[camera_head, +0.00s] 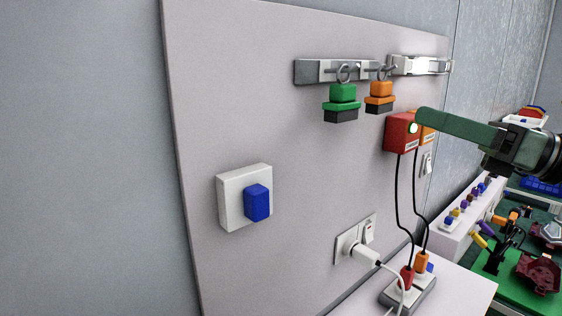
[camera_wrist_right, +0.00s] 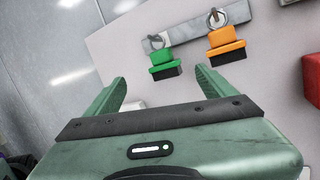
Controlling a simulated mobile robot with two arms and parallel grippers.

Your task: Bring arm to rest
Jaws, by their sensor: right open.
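My right gripper (camera_head: 424,118) comes in from the right in the head view, its green finger in front of the red box (camera_head: 402,133) and orange box (camera_head: 427,134) on the panel. I cannot tell whether it touches them. In the right wrist view its two green fingers (camera_wrist_right: 160,78) stand wide apart with nothing between them. Beyond them a green lamp block (camera_head: 342,100) and an orange lamp block (camera_head: 379,96) hang from hooks on a rail; the green (camera_wrist_right: 163,64) and orange (camera_wrist_right: 225,45) blocks show there too. My left gripper is not in view.
A white panel (camera_head: 240,110) carries the metal rail (camera_head: 309,72), a white box with a blue block (camera_head: 257,203) and a wall socket with a plug (camera_head: 348,240). Black cords run to a power strip (camera_head: 410,293). A cluttered green workbench (camera_head: 510,283) stands at right.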

